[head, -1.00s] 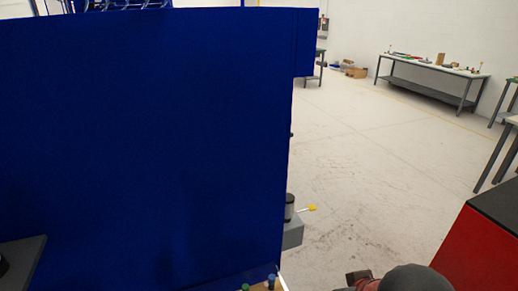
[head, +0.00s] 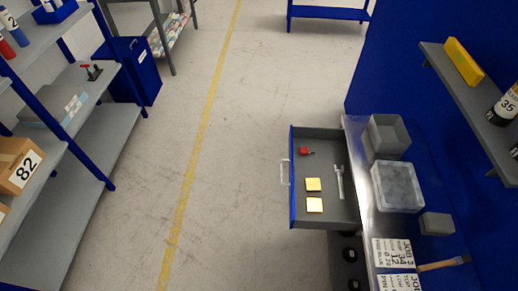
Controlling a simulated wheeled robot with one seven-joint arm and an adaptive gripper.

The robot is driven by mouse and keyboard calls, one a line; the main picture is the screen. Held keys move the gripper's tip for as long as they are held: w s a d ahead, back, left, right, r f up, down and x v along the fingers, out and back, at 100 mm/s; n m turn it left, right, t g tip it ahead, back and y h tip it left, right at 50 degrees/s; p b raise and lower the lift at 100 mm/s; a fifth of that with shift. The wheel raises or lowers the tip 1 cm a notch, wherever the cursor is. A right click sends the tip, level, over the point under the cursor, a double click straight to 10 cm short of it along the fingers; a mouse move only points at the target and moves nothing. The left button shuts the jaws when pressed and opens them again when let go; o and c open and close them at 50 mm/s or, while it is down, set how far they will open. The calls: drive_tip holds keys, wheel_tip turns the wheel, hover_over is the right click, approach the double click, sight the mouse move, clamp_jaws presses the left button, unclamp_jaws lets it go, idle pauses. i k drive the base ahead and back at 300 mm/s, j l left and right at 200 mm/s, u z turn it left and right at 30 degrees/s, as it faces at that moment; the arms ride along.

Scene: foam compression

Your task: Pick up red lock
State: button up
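The red lock (head: 305,151) is a small red piece lying in the upper left part of an open grey drawer (head: 325,217). The drawer has a blue front and a clear handle, and it sticks out to the left from a workbench. A wrench (head: 339,182) and two yellow pads (head: 313,185) lie in the same drawer, below and to the right of the lock. My gripper is not in view.
The workbench (head: 372,225) holds grey bins (head: 390,137), signs and a brush (head: 443,264). A blue panel and a shelf (head: 470,95) stand at right. Shelving (head: 62,130) stands at left. The floor between, with a yellow line, is clear.

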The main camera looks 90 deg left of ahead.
sight(303, 151)
drive_tip(key=u, duration=2.55)
drive_tip(key=i+j+z, duration=0.3)
drive_tip(key=i+j, duration=0.25)
drive_tip(key=i+j+z, duration=0.15)
drive_tip(key=i+j, duration=0.15)
drive_tip(key=i+j+z, duration=0.15)
drive_tip(key=i+j, duration=0.15)
drive_tip(key=i+j+z, duration=0.15)
drive_tip(key=j, duration=0.3)
drive_tip(key=i+j+z, duration=0.15)
drive_tip(key=i+j, duration=0.15)
drive_tip(key=j, duration=0.15)
drive_tip(key=i+j+z, duration=0.15)
drive_tip(key=j, duration=0.25)
